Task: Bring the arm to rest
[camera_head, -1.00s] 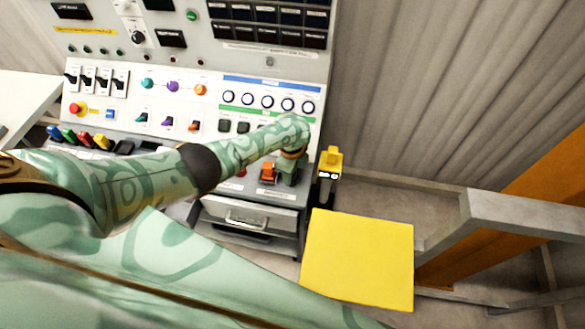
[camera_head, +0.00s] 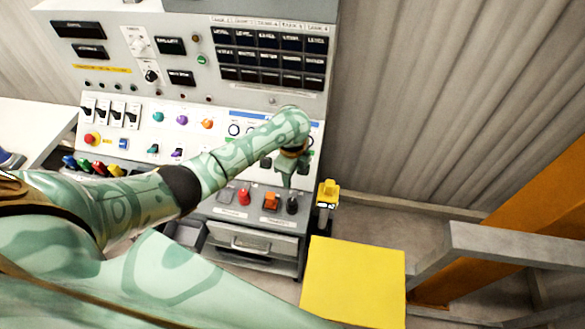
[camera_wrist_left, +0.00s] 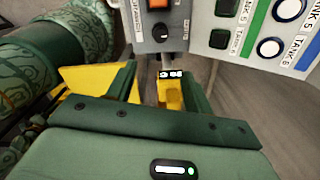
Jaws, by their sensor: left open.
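My left arm (camera_head: 230,165) is patterned in green and reaches from the left across a control console (camera_head: 180,225). My left gripper (camera_head: 287,183) hangs near the console's lower right corner, above a black knob (camera_head: 291,205) and an orange switch (camera_head: 271,202). In the left wrist view the two dark green fingers (camera_wrist_left: 160,88) stand apart with nothing held between them. The black knob (camera_wrist_left: 158,32) shows beyond them, clear of the fingers. My right gripper is not in view.
A yellow device (camera_head: 327,193) stands just right of the console, close to the gripper. A yellow square panel (camera_head: 354,281) lies in front of it. A grey rail (camera_head: 500,242) and an orange beam (camera_head: 545,190) are at the right. A drawer handle (camera_head: 250,244) sits below the knobs.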

